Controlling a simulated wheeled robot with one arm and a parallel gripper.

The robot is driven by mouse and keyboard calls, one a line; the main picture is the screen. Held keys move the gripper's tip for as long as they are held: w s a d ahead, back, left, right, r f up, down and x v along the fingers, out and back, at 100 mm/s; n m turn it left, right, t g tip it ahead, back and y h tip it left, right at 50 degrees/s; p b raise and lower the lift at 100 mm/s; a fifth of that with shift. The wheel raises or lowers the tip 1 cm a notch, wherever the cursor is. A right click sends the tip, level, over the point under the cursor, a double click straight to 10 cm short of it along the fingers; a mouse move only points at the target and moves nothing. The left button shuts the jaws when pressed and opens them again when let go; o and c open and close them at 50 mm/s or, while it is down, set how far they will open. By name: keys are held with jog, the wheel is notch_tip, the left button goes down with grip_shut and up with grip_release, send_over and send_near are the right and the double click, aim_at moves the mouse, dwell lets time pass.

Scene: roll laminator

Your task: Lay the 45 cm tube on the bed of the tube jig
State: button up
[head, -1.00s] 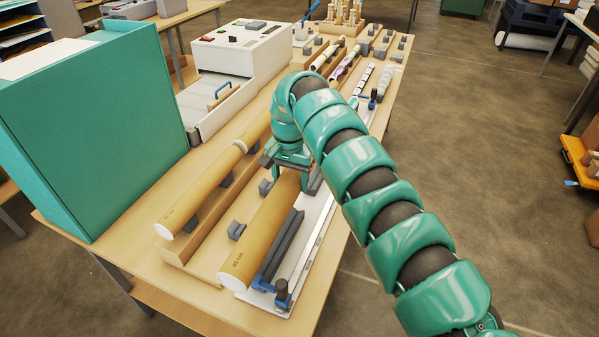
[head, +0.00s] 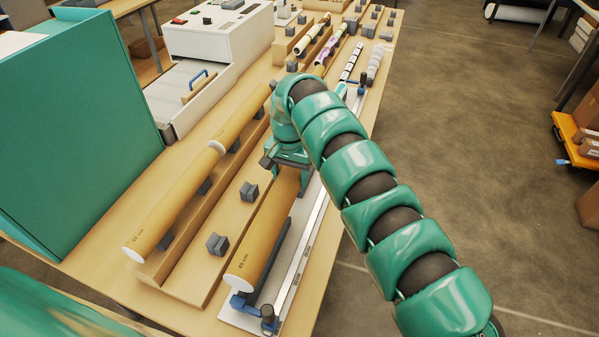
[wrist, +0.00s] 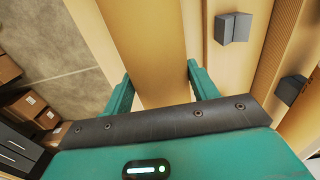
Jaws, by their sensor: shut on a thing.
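The 45 cm tube (head: 265,230) is a brown cardboard tube with a white end cap at its near end. My gripper (head: 288,168) is shut on it near its far visible part; in the wrist view the fingers (wrist: 158,88) stand on both sides of the tube (wrist: 148,40). The tube jig (head: 307,235) is a pale plate with a dark grey bed (head: 275,265) and a blue end piece (head: 242,304). The tube lies along and over the bed, its near end close to the blue piece. I cannot tell whether it touches the bed. My arm hides its far end.
Grey support blocks (head: 217,244) stand on the wooden rack left of the tube. A longer brown tube (head: 175,208) rests further left. The white laminator (head: 218,40) and a teal box (head: 75,130) stand beyond. Open floor lies to the right.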

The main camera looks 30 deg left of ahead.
jog(key=shift+s+r, duration=0.15)
jog(key=shift+a+f, duration=0.15)
jog(key=shift+f, duration=0.9)
jog(key=shift+f+b, duration=0.65)
jog(key=shift+f, duration=1.65)
jog(key=o, duration=1.2)
jog(key=shift+c, duration=0.2)
